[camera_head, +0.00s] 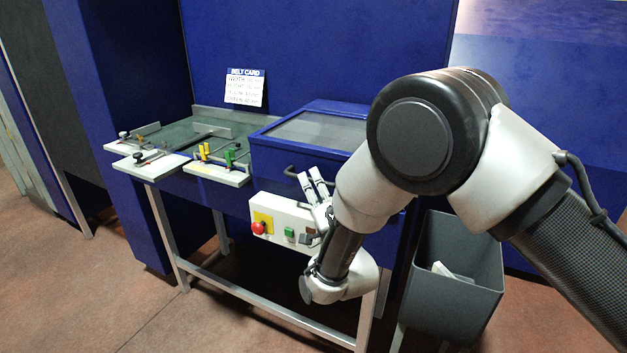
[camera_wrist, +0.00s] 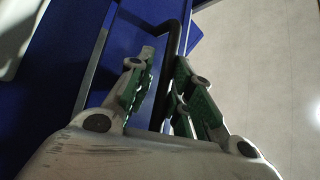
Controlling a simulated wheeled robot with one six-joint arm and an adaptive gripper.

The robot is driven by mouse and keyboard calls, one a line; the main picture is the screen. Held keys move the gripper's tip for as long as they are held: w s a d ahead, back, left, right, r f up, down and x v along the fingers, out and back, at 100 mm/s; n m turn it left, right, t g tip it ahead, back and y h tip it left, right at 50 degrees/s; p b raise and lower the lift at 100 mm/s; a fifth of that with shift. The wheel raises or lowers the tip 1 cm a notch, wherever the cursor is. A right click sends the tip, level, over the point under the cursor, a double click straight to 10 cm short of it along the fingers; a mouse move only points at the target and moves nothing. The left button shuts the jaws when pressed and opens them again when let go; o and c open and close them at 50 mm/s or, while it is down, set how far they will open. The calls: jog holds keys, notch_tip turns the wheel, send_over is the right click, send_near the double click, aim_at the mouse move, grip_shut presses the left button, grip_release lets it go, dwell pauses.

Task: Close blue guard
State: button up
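The blue guard (camera_head: 272,150) is a box-like hood with a dark window panel on top, at the right part of the bench in the head view. A dark handle (camera_head: 291,172) sticks out from its front face. My gripper (camera_head: 312,182) is in front of that face, close to the handle. In the wrist view, the black handle bar (camera_wrist: 171,40) runs between the two fingers of my gripper (camera_wrist: 164,62). The fingers are apart, with the bar in the gap. Whether either finger touches the bar cannot be told. My arm hides the guard's right part.
A control box (camera_head: 276,216) with a red button and a green button is below the guard. Fixtures on white plates (camera_head: 218,172) stand on the bench's left. A card (camera_head: 244,87) stands behind them. A grey bin (camera_head: 455,290) is at lower right. Floor at front left is clear.

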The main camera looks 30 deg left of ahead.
jog(key=shift+w+f, duration=0.1)
jog(key=v, duration=1.2)
